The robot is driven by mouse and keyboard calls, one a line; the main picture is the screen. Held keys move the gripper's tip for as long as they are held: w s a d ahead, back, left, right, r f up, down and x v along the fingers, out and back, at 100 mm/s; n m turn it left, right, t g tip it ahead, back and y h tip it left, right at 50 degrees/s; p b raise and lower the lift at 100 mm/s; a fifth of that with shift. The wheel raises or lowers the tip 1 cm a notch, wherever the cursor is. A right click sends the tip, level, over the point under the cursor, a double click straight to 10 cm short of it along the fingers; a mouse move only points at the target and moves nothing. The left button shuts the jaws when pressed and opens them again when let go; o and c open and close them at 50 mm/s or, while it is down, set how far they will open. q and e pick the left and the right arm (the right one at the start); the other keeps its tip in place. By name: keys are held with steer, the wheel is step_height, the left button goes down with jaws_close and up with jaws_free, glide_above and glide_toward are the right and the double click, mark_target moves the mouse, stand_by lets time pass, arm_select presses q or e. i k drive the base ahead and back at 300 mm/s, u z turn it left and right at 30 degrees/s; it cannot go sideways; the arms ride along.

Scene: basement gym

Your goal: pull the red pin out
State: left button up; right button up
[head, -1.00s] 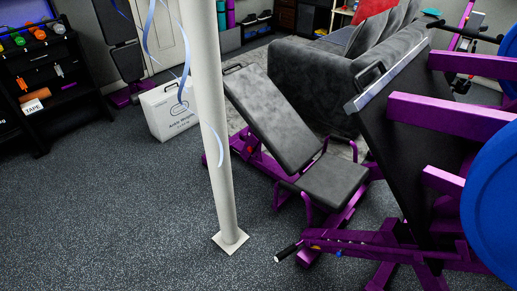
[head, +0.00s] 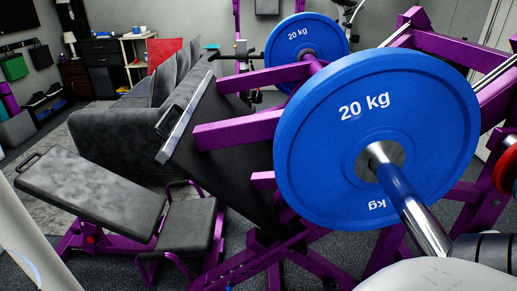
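No pin can be made out for certain. A small red spot (head: 90,239) shows low on the purple frame under the grey adjustable bench (head: 95,188), at the left of the head view. It is too small to tell whether it is a pin. The purple leg press machine (head: 240,130) fills the middle and right. It carries a large blue 20 kg plate (head: 330,140) on a chrome bar, with a second blue plate (head: 285,45) behind. Neither of my grippers is in view.
A dark grey sofa (head: 125,135) is behind the bench. A red disc (head: 504,170) shows at the right edge. The blue plate and its bar stand close in front.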

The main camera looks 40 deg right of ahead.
mark_target(92, 239)
steer(key=z, duration=1.75)
steer(key=k, duration=0.65)
steer(key=u, duration=1.55)
steer(key=i, duration=0.35)
steer(key=u, duration=1.1)
steer(key=i, duration=2.35)
steer(key=z, duration=0.45)
steer(key=i, duration=1.6)
steer(key=z, duration=1.15)
